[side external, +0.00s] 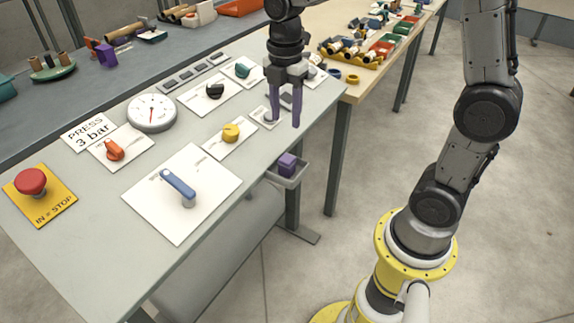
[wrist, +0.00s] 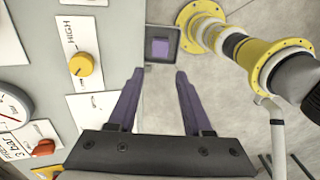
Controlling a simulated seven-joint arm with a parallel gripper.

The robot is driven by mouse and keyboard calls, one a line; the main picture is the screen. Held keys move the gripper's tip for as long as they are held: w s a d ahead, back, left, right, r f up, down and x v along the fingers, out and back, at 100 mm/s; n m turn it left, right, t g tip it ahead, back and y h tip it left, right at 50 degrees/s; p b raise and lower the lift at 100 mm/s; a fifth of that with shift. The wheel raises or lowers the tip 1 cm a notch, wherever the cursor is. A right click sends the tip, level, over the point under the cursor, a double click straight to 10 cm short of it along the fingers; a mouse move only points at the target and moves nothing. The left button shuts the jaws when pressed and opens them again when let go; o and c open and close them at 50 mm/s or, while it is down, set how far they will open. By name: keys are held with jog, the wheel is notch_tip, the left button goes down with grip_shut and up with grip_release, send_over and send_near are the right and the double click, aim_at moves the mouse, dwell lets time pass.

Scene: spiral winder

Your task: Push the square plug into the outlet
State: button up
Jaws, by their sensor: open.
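A purple square block (side external: 287,164), which looks like the plug, sits in a small grey tray (side external: 297,180) fixed at the panel table's right edge. In the wrist view the block (wrist: 160,47) lies ahead of the fingertips, inside the tray (wrist: 174,61). My gripper (side external: 283,123) has two purple fingers, spread apart with nothing between them. It points down, above and behind the block in the side view, and does not touch it. The fingers also show in the wrist view (wrist: 159,73). A small pale plate (side external: 262,117) behind the fingers is partly hidden; I cannot tell whether it is the outlet.
The panel holds a yellow knob (side external: 231,132), a blue lever (side external: 178,184), an orange knob (side external: 114,150), a gauge (side external: 152,113) and a red stop button (side external: 31,182). A wooden table (side external: 344,92) with parts bins stands behind. The floor beyond the tray is clear.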

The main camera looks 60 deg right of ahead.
aim_at(287, 158)
jog(key=shift+f, duration=0.1)
notch_tip(287, 158, down, 8)
jog(key=shift+f, duration=0.2)
dwell(0.4)
jog(key=shift+d+f, duration=0.15)
jog(key=shift+f, duration=2.45)
grip_shut()
jog(key=shift+r, duration=0.1)
